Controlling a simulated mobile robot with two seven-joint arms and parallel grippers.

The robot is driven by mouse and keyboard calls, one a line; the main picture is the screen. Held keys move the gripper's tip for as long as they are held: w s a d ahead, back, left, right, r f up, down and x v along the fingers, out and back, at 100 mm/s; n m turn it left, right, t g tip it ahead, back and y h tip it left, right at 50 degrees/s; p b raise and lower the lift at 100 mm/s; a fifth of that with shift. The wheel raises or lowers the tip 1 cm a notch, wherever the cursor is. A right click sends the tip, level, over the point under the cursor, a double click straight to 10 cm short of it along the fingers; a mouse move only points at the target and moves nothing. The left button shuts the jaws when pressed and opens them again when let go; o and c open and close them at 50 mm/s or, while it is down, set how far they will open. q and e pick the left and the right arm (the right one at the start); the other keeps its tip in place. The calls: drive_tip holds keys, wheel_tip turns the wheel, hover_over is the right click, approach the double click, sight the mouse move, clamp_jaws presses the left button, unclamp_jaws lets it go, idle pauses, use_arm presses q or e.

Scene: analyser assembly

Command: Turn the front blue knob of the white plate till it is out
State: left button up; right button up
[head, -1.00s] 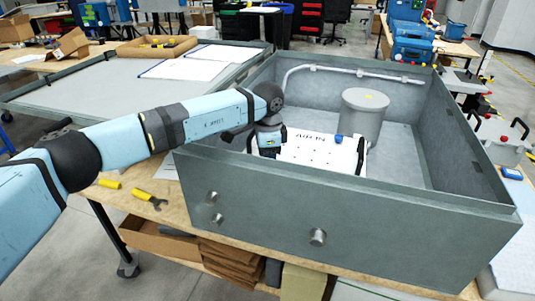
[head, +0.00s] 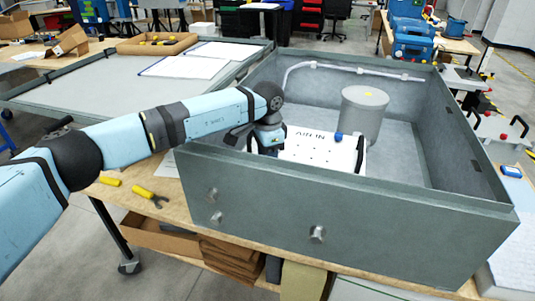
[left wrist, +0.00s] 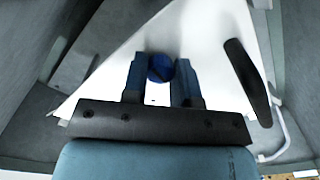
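The white plate (head: 312,148) lies inside the open grey housing, with black handles at its sides. One blue knob (head: 339,137) shows on its right side in the head view. My left gripper (left wrist: 161,70) points down at the plate. In the left wrist view a blue knob (left wrist: 160,68) with a dark slot sits between its two fingers, which appear to touch it on both sides. In the head view my left wrist hides this knob. My right gripper is in neither view.
The grey housing's walls (head: 330,215) surround the plate. A grey cylinder (head: 364,115) stands behind it, and a pale pipe (head: 350,70) runs along the back wall. Yellow-handled tools (head: 143,192) lie on the bench left of the housing.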

use_arm(q)
drive_tip(key=o, duration=0.3)
drive_tip(key=shift+s+f, duration=0.15)
drive_tip(key=shift+f, duration=0.15)
drive_tip(key=shift+o, duration=0.6)
drive_tip(key=shift+r, duration=0.1)
wheel_tip(320, 180, up, 14)
